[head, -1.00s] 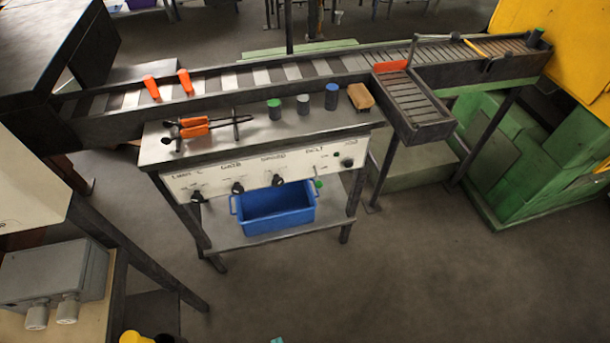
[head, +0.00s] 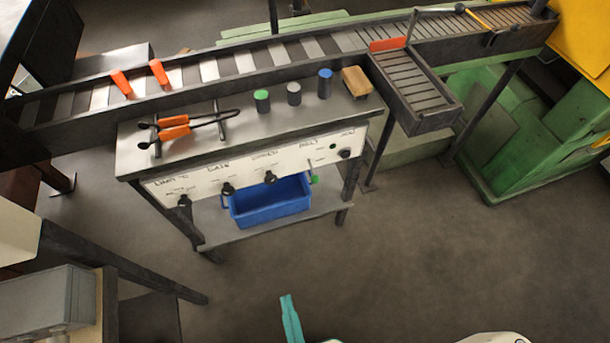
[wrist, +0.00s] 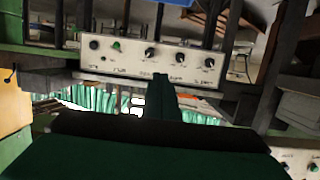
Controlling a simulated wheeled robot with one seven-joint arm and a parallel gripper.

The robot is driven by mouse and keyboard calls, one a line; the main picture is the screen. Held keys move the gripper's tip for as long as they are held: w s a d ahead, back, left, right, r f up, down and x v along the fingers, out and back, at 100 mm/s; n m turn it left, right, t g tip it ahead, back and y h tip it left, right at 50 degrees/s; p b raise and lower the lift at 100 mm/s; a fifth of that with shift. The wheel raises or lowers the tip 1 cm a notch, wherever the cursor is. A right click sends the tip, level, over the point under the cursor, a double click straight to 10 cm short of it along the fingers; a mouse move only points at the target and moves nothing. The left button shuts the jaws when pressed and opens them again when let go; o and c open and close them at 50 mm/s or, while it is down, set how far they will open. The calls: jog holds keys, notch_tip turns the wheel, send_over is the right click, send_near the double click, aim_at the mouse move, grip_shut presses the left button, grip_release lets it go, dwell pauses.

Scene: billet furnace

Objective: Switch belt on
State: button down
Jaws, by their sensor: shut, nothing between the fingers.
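The control panel (head: 240,172) is on the front of the bench, with handwritten labels. Under the label that appears to read BELT is a small lever with a green tip (head: 314,179), pointing down. My gripper (head: 290,318) shows as teal fingers at the bottom edge, shut and empty, in front of the bench and apart from the panel. In the wrist view the shut fingers (wrist: 163,92) point toward a panel (wrist: 150,60) with several black knobs and one green part.
The conveyor (head: 235,62) runs behind the bench. Orange-handled tongs (head: 174,127), coloured cylinders and a tan block (head: 356,81) lie on the bench top. A blue bin (head: 268,202) is on the shelf below. A grey box (head: 45,302) stands at lower left. The floor right of the bench is clear.

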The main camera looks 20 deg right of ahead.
jog(key=n+g+h, duration=0.9)
jog(key=n+h, duration=0.2)
jog(key=h, duration=0.2)
send_near(312, 171)
jog(key=a+f, duration=0.1)
jog(key=s+a+f, duration=0.1)
jog(key=shift+a+f, duration=0.2)
jog(key=shift+a, duration=0.2)
jog(key=shift+d, duration=0.15)
jog(key=x, duration=1)
